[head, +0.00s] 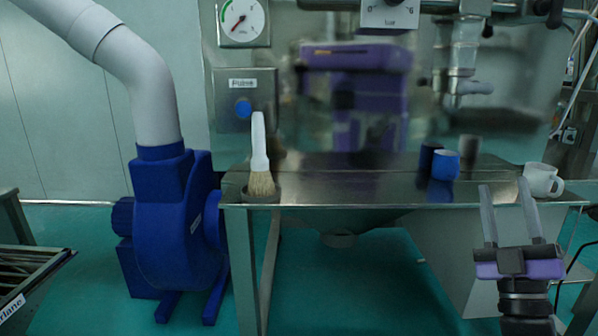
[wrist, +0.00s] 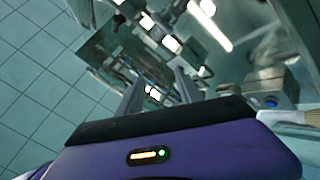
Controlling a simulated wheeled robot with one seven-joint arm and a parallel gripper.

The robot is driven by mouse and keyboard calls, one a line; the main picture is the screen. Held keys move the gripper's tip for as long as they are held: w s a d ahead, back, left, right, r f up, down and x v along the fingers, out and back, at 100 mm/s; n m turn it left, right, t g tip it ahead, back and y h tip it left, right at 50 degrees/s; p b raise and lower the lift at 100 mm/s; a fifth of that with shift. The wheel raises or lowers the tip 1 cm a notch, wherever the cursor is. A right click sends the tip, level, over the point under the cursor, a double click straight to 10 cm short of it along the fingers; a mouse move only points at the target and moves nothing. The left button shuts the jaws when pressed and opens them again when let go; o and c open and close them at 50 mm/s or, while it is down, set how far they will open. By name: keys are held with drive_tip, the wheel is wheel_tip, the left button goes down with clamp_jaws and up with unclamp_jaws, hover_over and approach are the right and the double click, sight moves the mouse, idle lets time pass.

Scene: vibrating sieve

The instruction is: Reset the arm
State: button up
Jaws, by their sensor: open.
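My gripper (head: 506,186) is at the lower right of the head view. Its two grey fingers point up and stand apart, with nothing between them. It is in front of the right part of the steel table (head: 340,188), below the white mug (head: 541,181) in the picture. In the wrist view my gripper (wrist: 158,85) also shows empty, with its fingers spread in front of a tilted view of shiny metal and green tiles. My purple arm lies below the fingers in both views.
A brush (head: 262,160) stands bristles down at the table's left corner. A blue cup (head: 446,165) stands on the table's right part. A blue blower (head: 172,225) with a grey pipe stands at left. A mirror-like steel panel backs the table. Green floor shows in front.

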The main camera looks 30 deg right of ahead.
drive_tip(key=s+a+f+m+g+y, duration=0.15)
drive_tip(key=a+f+y, duration=0.25)
drive_tip(key=a+f, duration=0.55)
drive_tip(key=s+a+f+m+g+y, duration=0.1)
drive_tip(key=s+a+f+m+y, duration=0.2)
drive_tip(key=a+f, duration=0.7)
drive_tip(key=s+a+f+n+g+y, duration=0.2)
drive_tip(key=s+a+f+g+y, duration=0.3)
drive_tip(key=s+a+f+y, duration=0.6)
drive_tip(key=s+a+r+h+p, duration=0.1)
drive_tip(key=s+a+r+p, duration=0.1)
drive_tip(key=r+p, duration=1.2)
drive_tip(key=shift+s+a+h+p, duration=0.2)
drive_tip(key=shift+s+h+p, duration=0.15)
drive_tip(key=shift+s, duration=0.25)
